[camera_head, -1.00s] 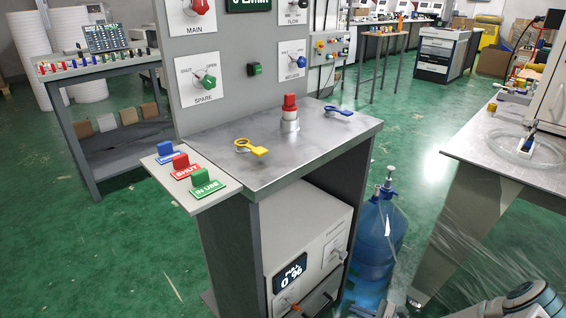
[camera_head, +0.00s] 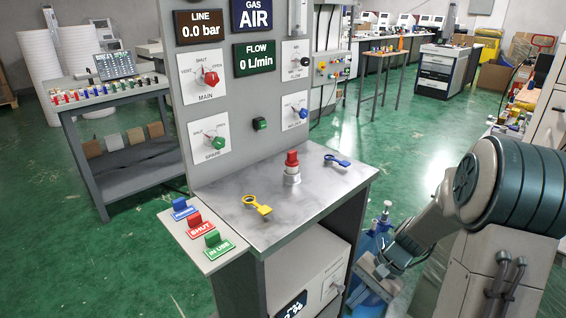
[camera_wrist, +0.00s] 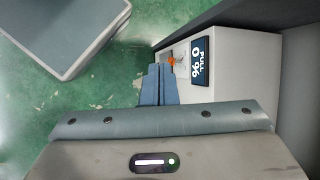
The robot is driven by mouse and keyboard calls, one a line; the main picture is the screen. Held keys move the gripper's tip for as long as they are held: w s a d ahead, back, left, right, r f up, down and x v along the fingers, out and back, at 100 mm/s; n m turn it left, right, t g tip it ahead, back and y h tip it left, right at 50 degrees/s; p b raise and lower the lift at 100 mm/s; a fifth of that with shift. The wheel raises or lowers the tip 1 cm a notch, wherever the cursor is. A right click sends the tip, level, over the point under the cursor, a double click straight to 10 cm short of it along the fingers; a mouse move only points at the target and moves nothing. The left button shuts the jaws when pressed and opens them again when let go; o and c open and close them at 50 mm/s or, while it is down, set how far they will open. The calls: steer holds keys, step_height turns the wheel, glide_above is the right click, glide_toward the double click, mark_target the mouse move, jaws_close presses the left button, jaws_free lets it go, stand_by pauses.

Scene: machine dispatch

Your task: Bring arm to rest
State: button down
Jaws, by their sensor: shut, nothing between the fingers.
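My arm (camera_head: 485,190) stands at the right of the head view. It is bent, with its far end low beside the right side of the panel stand. My gripper (camera_wrist: 158,84) shows in the wrist view with its two blue-grey fingers together, shut and empty. The fingers appear in front of a white unit with a "PULL 0 %" display (camera_wrist: 201,61) and an orange-red part. I cannot tell whether they touch it. In the head view the gripper end (camera_head: 372,277) is low, in front of the blue water bottle, and its fingers are hard to make out.
The stand's grey top (camera_head: 325,190) holds a yellow key (camera_head: 257,205), a blue key (camera_head: 337,160) and a red-capped post (camera_head: 292,165). A side shelf carries blue, red and green tags (camera_head: 212,240). The blue bottle (camera_head: 383,225) is close to my arm. Green floor (camera_head: 410,150) lies open behind.

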steer(key=s+a+r+n+t+h+p, duration=0.1)
steer(key=s+r+p, duration=0.4)
steer(key=r, duration=0.8)
steer(key=s+a+r+n+t+h+p, duration=0.1)
steer(key=s+r+n+t+h+p, duration=0.2)
steer(key=r, duration=1.1)
steer(key=s+n+h+p, duration=0.2)
steer(key=s+n+p, duration=0.1)
steer(key=s, duration=0.1)
steer(key=shift+a+r+n+t, duration=0.25)
steer(key=shift+n+t, duration=0.05)
